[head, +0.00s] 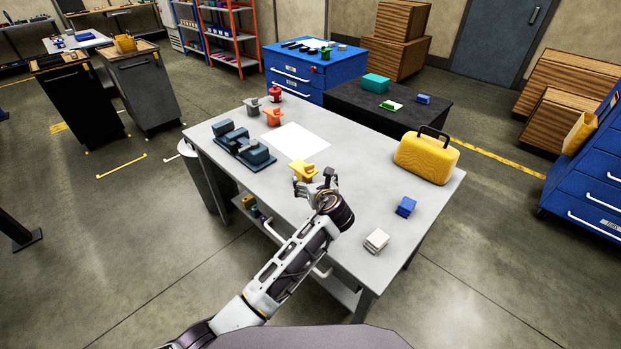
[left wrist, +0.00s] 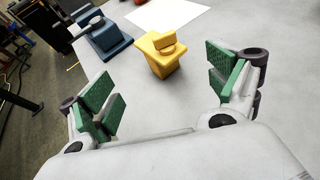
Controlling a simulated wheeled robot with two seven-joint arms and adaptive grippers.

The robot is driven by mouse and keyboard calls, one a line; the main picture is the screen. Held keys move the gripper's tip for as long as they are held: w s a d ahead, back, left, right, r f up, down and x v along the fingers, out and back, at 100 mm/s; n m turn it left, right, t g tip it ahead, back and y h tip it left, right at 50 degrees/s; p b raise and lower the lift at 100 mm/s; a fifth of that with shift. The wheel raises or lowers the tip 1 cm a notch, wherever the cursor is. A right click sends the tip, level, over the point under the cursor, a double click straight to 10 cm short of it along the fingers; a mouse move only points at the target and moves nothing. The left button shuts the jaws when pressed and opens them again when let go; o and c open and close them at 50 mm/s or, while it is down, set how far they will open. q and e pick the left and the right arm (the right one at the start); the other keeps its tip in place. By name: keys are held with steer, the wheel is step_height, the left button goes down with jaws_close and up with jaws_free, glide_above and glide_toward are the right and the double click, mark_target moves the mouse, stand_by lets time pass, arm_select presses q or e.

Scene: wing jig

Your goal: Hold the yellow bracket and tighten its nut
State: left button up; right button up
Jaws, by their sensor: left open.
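The yellow bracket (head: 303,171) stands on the grey table near its middle, just in front of the white sheet. In the left wrist view the bracket (left wrist: 163,60) is a block with a wider top, and a rounded yellow piece, perhaps its nut (left wrist: 165,41), sits at the top. My left gripper (head: 316,187) is close to the bracket on its near side. In the left wrist view its green-padded fingers (left wrist: 165,88) are spread wide with nothing between them, and the bracket is beyond them. My right gripper is not in view.
A dark blue jig (head: 245,148) lies left on the table (head: 360,240). An orange piece (head: 273,117), a grey piece (head: 252,106) and a red one (head: 275,93) stand behind. A yellow case (head: 425,158), blue block (head: 405,206) and white block (head: 376,240) are to the right.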

mark_target(306, 172)
arm_select(q)
steer(key=shift+x, duration=5.95)
steer(key=c, duration=1.5)
steer(key=o, duration=1.3)
steer(key=shift+s+r, duration=0.1)
steer(key=shift+s, duration=0.1)
steer(key=shift+v, duration=5.75)
